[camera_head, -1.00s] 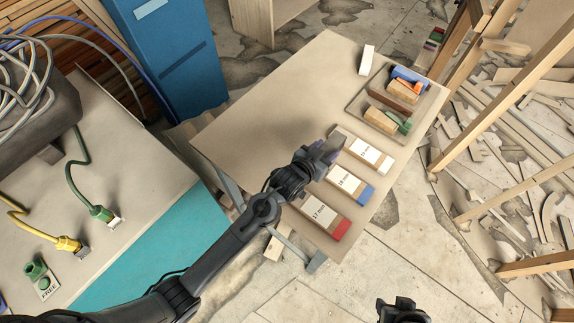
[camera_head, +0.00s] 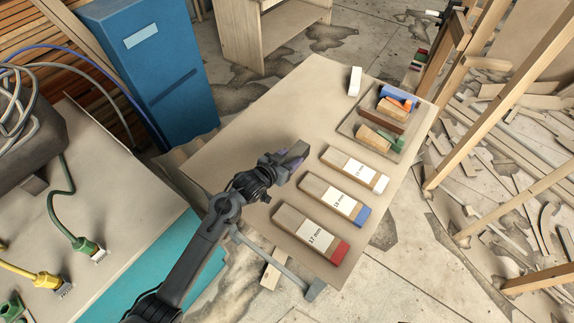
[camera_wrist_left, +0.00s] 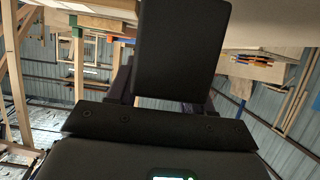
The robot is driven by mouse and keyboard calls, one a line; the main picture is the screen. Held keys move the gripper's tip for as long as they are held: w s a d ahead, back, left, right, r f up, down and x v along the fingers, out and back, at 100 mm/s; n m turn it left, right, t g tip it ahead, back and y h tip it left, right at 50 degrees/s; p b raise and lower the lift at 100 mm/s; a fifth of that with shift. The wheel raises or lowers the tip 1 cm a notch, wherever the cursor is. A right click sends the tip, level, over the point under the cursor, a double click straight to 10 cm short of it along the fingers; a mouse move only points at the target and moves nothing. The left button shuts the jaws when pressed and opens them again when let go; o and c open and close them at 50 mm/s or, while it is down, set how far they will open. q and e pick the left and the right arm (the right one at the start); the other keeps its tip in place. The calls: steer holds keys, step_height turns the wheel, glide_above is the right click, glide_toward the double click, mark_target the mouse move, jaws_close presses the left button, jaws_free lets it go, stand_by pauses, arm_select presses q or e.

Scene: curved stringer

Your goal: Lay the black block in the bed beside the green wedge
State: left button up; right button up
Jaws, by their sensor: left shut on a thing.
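My left gripper (camera_head: 284,164) is shut on the black block (camera_wrist_left: 180,45), which stands out from the jaws in the left wrist view. In the head view, the block (camera_head: 297,150) is small and dark at the gripper's tip, over the table left of the labelled blocks. The green wedge (camera_head: 398,145) lies in the shallow tray (camera_head: 352,126) toward the table's far right, partly hidden by a wooden block. The gripper is apart from the tray, to its left and nearer. My right gripper is not in view.
Three labelled blocks with white (camera_head: 381,184), blue (camera_head: 361,215) and red (camera_head: 339,252) ends lie along the table's right side. The tray also holds wooden, brown, orange and blue pieces. A white block (camera_head: 355,81) stands behind it. The table's left part (camera_head: 230,155) is clear.

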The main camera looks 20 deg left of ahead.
arm_select(q)
steer(key=shift+a+f, duration=0.2)
steer(key=shift+a, duration=0.1)
steer(key=shift+f, duration=1.95)
steer(key=shift+f, duration=0.1)
steer(key=o, duration=1.2)
steer(key=shift+f, duration=0.1)
